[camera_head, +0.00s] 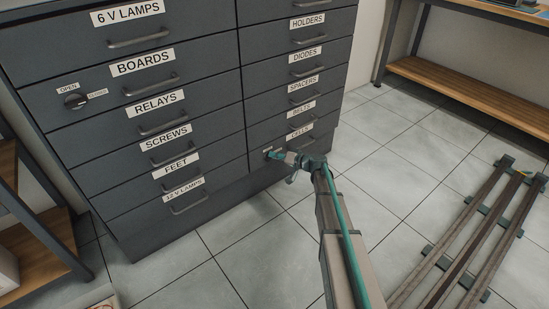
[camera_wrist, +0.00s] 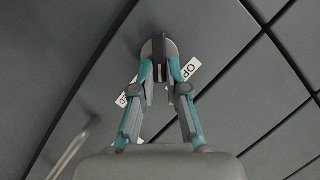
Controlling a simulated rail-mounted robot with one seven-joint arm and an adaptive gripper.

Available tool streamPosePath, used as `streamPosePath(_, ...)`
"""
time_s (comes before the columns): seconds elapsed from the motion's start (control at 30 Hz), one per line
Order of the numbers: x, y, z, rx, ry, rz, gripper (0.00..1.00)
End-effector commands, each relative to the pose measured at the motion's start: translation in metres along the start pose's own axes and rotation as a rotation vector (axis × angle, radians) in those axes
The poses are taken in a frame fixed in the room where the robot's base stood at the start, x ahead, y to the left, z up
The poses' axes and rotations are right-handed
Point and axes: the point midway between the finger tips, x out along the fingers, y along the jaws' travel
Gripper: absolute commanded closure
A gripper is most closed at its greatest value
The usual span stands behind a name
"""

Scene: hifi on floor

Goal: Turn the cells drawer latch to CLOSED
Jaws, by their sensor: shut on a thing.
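The cells drawer (camera_head: 258,160) is the lowest one in the right column of the dark grey cabinet. Its label (camera_head: 300,144) is partly hidden behind my arm. My gripper (camera_head: 277,155) is at the left part of this drawer front. In the wrist view, the latch (camera_wrist: 158,48) has a dark handle on a round grey plate. My gripper (camera_wrist: 160,80) has its teal and grey fingers on both sides of the handle, shut on it. Another label (camera_wrist: 134,92) is mostly hidden behind the left finger.
Above are other labelled drawers with bar handles. The boards drawer has its own latch (camera_head: 75,101) at the left. A drawer handle (camera_wrist: 75,147) shows at the lower left in the wrist view. Floor rails (camera_head: 470,230) lie at the right. A wooden-shelf bench (camera_head: 460,85) stands behind.

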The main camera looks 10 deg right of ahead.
Motion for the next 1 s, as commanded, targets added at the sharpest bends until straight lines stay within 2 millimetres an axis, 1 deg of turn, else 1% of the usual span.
streamPosePath(0.03,0.001,0.003,-0.001,0.042,0.0,-0.016,1.0)
streamPosePath(0.3,0.001,0.007,0.0,0.28,-0.001,-0.115,1.0)
streamPosePath(0.6,0.002,0.011,0.002,0.512,0.0,-0.212,1.0)
streamPosePath(0.8,0.002,0.013,0.004,0.619,0.0,-0.256,1.0)
streamPosePath(1.0,0.002,0.014,0.005,0.678,0.001,-0.28,1.0)
